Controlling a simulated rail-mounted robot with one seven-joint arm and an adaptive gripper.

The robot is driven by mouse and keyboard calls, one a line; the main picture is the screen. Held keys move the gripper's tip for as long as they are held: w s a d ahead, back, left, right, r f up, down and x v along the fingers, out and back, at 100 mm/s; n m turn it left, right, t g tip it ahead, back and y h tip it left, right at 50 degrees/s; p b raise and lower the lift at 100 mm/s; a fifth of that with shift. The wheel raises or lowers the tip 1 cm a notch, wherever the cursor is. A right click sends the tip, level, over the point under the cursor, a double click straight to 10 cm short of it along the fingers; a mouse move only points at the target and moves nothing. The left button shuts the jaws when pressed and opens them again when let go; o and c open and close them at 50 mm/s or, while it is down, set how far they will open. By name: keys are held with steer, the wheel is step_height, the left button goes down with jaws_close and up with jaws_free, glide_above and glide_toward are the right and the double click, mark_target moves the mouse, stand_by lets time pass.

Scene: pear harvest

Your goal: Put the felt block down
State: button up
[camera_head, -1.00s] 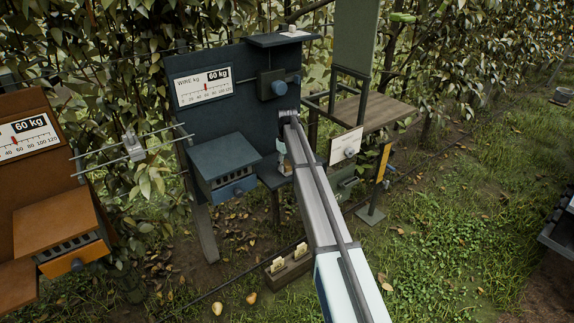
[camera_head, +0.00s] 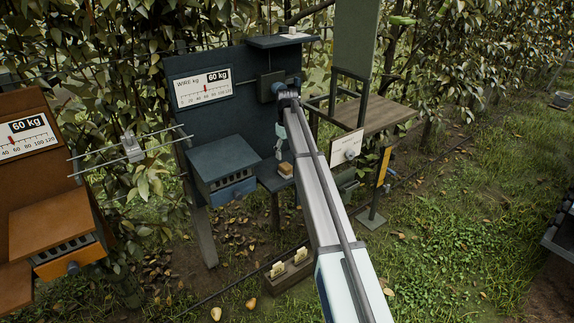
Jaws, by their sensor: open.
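The felt block (camera_head: 286,170), small and tan, rests on the small dark lower shelf (camera_head: 268,180) of the blue-grey station. My gripper (camera_head: 281,153) is open and stands just above the felt block, apart from it as far as I can see. My arm comes in from the lower right and covers the right end of the shelf. The fingertips are small in this view.
The station panel (camera_head: 200,70) carries a dial reading 60 kg and a blue knob (camera_head: 280,90). A blue-grey box (camera_head: 225,160) is left of the shelf. An orange station (camera_head: 50,215) stands far left. A wooden board (camera_head: 375,115) is at right.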

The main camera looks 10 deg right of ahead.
mark_target(287, 166)
step_height(287, 166, up, 5)
steer(key=shift+f+b, duration=0.2)
steer(key=shift+b, duration=0.15)
steer(key=s+f+m, duration=0.4)
steer(key=s+f, duration=2.5)
steer(key=s, duration=0.2)
steer(key=s+f+g, duration=0.2)
steer(key=s+f, duration=0.5)
steer(key=s, duration=0.7)
steer(key=s+f+g, duration=0.2)
steer(key=s+f, duration=0.6)
steer(key=s, duration=0.6)
steer(key=s+f+m+g, duration=0.1)
steer(key=s+f+g, duration=0.1)
steer(key=s+f, duration=0.6)
steer(key=s, duration=0.6)
steer(key=shift+a+g, duration=0.15)
steer(key=shift+g, duration=0.15)
